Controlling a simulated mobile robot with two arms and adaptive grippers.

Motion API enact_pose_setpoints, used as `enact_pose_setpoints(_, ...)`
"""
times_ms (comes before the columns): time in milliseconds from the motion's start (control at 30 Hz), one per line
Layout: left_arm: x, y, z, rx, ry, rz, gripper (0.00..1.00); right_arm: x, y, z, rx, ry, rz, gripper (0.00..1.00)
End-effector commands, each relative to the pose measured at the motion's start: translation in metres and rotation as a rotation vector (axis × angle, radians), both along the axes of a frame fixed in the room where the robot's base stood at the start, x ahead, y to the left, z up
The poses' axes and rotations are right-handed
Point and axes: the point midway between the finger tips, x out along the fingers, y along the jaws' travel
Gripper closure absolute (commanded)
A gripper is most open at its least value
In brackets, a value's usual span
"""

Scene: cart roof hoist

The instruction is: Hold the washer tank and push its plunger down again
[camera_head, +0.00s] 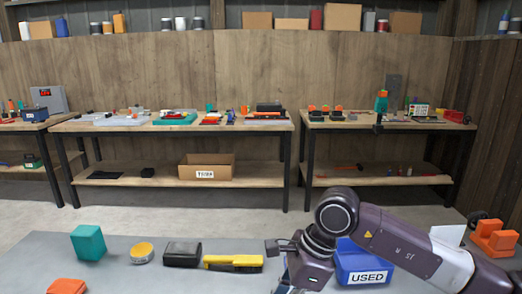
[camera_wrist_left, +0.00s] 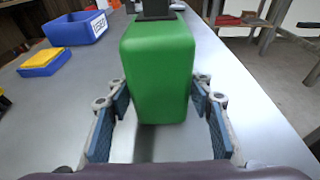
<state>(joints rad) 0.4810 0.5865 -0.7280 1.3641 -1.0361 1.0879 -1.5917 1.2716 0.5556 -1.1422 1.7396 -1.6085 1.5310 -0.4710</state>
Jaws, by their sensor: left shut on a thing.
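The washer tank (camera_wrist_left: 160,70) is a green box with rounded edges, standing in the middle of the left wrist view. A dark part (camera_wrist_left: 156,9), likely its plunger or cap, rises from its top and is cut off by the frame edge, so its height cannot be told. My left gripper (camera_wrist_left: 160,100) is shut on the tank, one blue-padded finger on each side. In the head view my right gripper (camera_head: 290,280) points down over the table's front edge; its fingertips are mostly cut off, and I cannot tell whether it is open. I do not see the tank there.
The grey table holds a teal block (camera_head: 88,242), a yellow-lidded tin (camera_head: 142,252), a black case (camera_head: 183,254), a yellow-black brush (camera_head: 233,263) and a blue USED bin (camera_head: 362,262). A blue bin (camera_wrist_left: 75,28) and yellow-blue sponge (camera_wrist_left: 45,62) lie left of the tank.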

Motion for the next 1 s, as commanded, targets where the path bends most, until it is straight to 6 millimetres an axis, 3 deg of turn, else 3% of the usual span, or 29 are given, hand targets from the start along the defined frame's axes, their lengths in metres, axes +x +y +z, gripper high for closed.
enact_pose_setpoints(1000, -0.0005, -0.0003, 0.0008, -0.002, -0.001, -0.002, 0.76, 0.0002, -0.0017, -0.0117, -0.005, 0.002, -0.001, 0.95)
